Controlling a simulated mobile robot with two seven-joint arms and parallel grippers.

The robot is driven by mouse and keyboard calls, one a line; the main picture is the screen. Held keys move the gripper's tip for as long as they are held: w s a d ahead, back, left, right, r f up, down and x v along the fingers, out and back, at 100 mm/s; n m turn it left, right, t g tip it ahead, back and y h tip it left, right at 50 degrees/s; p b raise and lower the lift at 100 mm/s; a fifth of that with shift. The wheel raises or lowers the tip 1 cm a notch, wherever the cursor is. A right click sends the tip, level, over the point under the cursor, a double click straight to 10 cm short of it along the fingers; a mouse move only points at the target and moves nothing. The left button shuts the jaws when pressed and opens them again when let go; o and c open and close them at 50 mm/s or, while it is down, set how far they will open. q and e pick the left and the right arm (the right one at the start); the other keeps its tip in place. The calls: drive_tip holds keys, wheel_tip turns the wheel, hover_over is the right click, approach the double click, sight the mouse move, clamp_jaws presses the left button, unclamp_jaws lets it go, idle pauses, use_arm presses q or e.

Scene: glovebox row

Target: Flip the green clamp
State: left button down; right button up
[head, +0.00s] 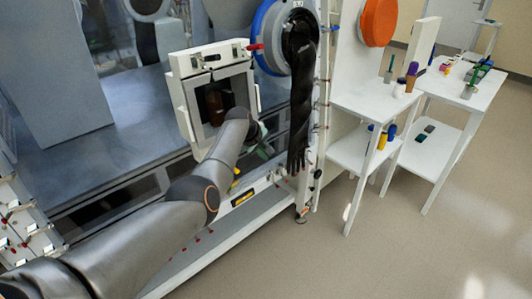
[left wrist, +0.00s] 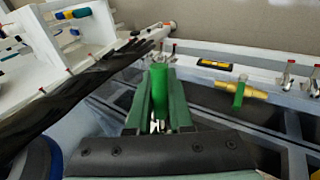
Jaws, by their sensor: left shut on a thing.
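My left gripper (head: 262,141) is low in front of the glovebox in the head view, mostly behind my own arm. In the left wrist view, its two green fingers (left wrist: 160,78) are shut on the upright green handle of the green clamp (left wrist: 159,92). Metal parts of the clamp show below the handle, between the fingers. The clamp's base is largely hidden by the fingers, and I cannot make out the clamp in the head view. My right gripper is in neither view.
A long black glove (head: 300,105) hangs from a blue-ringed port close to my left gripper. A white-framed chamber (head: 189,66) holds a dark brown bottle (head: 215,105). A brass pipe with a green handle (left wrist: 239,94) and red-tipped clamps (left wrist: 289,72) lie to the right. White tables (head: 368,104) stand right.

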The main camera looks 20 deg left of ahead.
use_arm(q)
drive_tip(key=shift+w+a+r+t, duration=0.3)
drive_tip(key=shift+a+r, duration=0.05)
drive_tip(key=shift+r, duration=0.3)
drive_tip(key=c, duration=0.9)
unclamp_jaws()
drive_tip(key=shift+a, duration=0.1)
drive_tip(key=shift+o, duration=0.3)
drive_tip(key=shift+f, duration=0.1)
drive_tip(key=d+p+v, duration=0.1)
drive_tip(key=p+v, duration=0.1)
drive_tip(key=v, duration=1)
drive_tip(key=shift+s+a, duration=0.2)
drive_tip(key=shift+a, duration=0.1)
